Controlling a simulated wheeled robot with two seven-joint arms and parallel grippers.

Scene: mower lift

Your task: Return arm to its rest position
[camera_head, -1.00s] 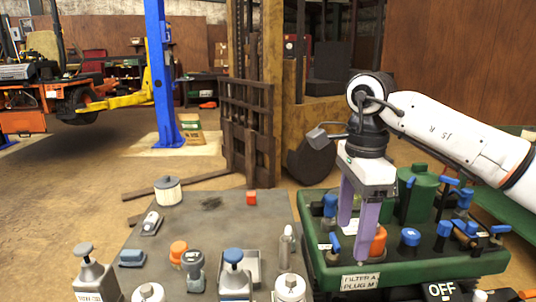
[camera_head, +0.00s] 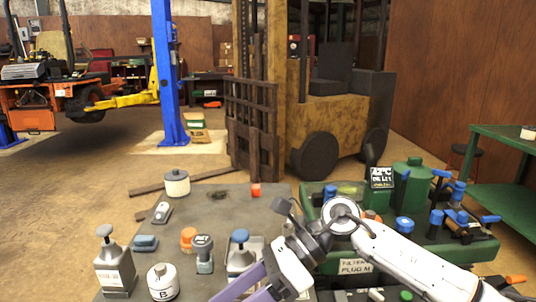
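My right arm (camera_head: 410,262) comes in from the lower right, white with dark joints. It bends across the front of the green machine tray (camera_head: 465,252). My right gripper (camera_head: 246,292) points to the lower left over the front of the grey table. Its two purple fingers are apart with no object seen between them; their tips are at or beyond the bottom edge. My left gripper is not in view.
The tray carries blue-handled valves and a green cylinder (camera_head: 408,182). A forklift (camera_head: 300,110) stands behind.

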